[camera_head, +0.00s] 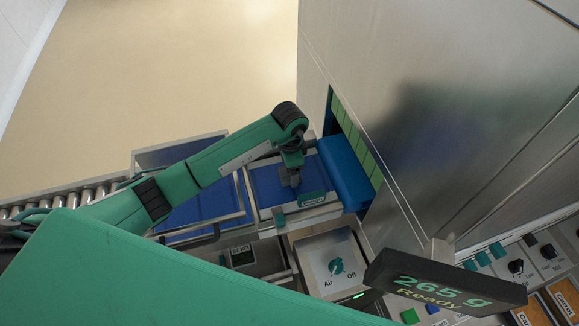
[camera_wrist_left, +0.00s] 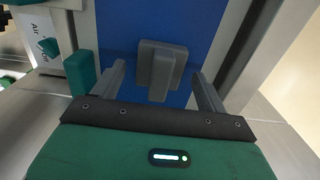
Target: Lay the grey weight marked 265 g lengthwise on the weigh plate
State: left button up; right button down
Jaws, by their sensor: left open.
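The grey weight (camera_wrist_left: 160,68) rests on the blue surface of the weigh plate, which also shows in the head view (camera_head: 265,184). It is a grey block with a raised narrower grip on top; no marking is legible. My left gripper (camera_wrist_left: 162,88) is open, with one finger on each side of the weight and gaps between. In the head view the left gripper (camera_head: 291,172) points down over the plate and partly hides the weight. The display (camera_head: 440,290) reads 265 g and Ready. My right gripper is not in view.
A blue roller-like belt end (camera_head: 346,172) stands right of the plate, at an opening in the steel housing (camera_head: 440,110). Another blue-floored section (camera_head: 205,205) lies left. An Air switch panel (camera_head: 335,264) is in front. Rollers (camera_head: 85,195) are far left.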

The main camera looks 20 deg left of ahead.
pick_arm(q)
notch_tip(320, 180, up, 8)
jog(key=p, duration=0.5)
jog(key=shift+r, duration=1.95)
jog(key=shift+f, duration=0.1)
